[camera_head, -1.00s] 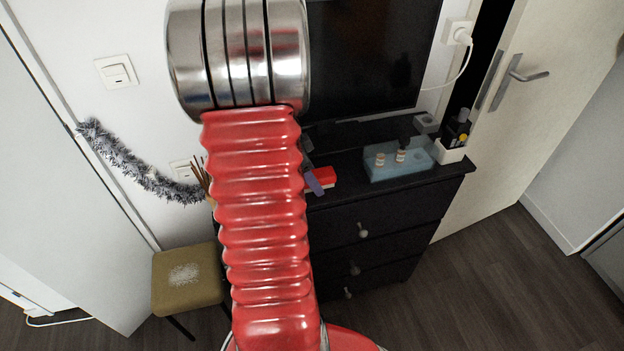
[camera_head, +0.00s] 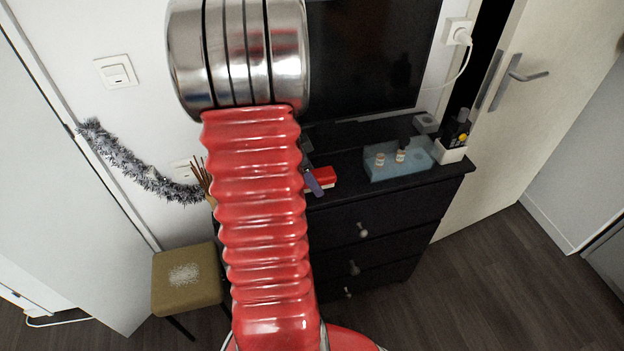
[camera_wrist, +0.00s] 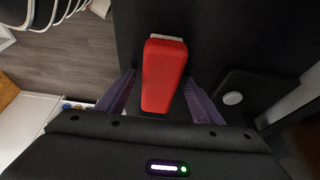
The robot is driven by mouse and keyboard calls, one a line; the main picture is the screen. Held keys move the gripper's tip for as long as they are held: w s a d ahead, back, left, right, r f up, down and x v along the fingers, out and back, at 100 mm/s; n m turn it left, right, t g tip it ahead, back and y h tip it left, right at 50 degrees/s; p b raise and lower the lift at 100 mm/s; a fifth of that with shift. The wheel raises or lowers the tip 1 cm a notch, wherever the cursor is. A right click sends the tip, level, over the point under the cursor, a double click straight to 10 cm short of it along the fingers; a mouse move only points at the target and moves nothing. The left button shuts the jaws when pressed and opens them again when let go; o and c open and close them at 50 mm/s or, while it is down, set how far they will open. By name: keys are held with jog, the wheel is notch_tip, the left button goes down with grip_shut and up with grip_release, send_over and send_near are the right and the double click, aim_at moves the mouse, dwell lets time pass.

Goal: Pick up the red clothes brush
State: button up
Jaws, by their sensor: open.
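The red clothes brush (camera_wrist: 164,74) lies on the black dresser top in the wrist view, with a pale strip at its far end. My gripper (camera_wrist: 158,92) is open, with one purple finger on each side of the brush's near part. I see gaps between the fingers and the brush. In the head view the brush (camera_head: 322,178) shows as a red block on the dresser, with a purple finger of my gripper (camera_head: 312,183) beside it. My red arm hides the rest of the gripper there.
The black dresser (camera_head: 400,218) also carries a blue tray (camera_head: 400,172) with small bottles and a white holder (camera_head: 449,153) at its right end. A dark screen (camera_head: 375,55) stands behind. In the wrist view a dark object with a round grey button (camera_wrist: 232,98) sits right of the gripper.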

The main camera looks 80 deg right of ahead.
jog(key=shift+c, duration=0.5)
jog(key=c, duration=1.1)
